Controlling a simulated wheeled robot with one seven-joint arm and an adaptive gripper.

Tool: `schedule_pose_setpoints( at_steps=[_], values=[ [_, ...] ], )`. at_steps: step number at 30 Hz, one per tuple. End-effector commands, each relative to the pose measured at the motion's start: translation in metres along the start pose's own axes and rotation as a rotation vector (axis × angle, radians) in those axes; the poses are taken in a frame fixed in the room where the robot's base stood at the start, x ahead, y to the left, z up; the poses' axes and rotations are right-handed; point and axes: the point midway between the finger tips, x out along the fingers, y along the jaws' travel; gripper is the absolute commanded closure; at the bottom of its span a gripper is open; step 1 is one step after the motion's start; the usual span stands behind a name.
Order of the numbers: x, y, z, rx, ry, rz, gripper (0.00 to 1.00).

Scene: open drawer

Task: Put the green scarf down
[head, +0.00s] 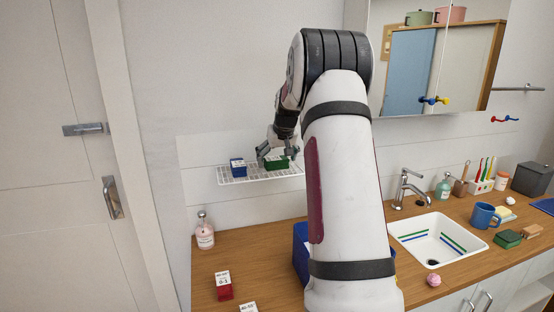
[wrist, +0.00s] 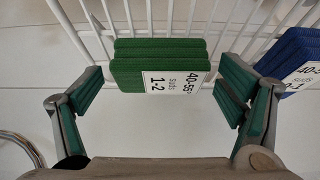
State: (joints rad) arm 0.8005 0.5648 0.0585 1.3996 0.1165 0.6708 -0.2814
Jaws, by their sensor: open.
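The green scarf (wrist: 158,60) is a folded ribbed bundle with a white printed label, lying on a white wire shelf (wrist: 89,14). In the head view the scarf (head: 277,163) sits on the right part of the wire shelf (head: 233,180) on the wall. My gripper (wrist: 160,90) is open, with one finger on each side of the scarf and a visible gap on both sides. In the head view my gripper (head: 276,154) is at the shelf, and my arm hides part of the scene.
A blue folded bundle (head: 238,168) with a label lies on the shelf, left of the scarf in the head view. Below is a wooden counter (head: 258,270) with a pink bottle (head: 205,234), a red labelled bundle (head: 223,290) and a sink (head: 436,240). A mirror cabinet is at upper right.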

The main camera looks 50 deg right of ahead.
Motion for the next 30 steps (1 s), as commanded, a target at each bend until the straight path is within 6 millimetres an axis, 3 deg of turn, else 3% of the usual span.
schedule_pose_setpoints(
  at_steps=[5, 18, 24, 30],
  values=[
    [-0.016, 0.0, -0.003, 0.0, 0.005, 0.001, 0.12],
    [-0.1, 0.0, -0.002, 0.001, 0.003, 0.001, 0.12],
    [-0.119, 0.0, -0.002, 0.001, 0.001, 0.0, 0.12],
    [-0.124, -0.002, -0.001, -0.002, 0.001, -0.001, 0.12]
  ],
)
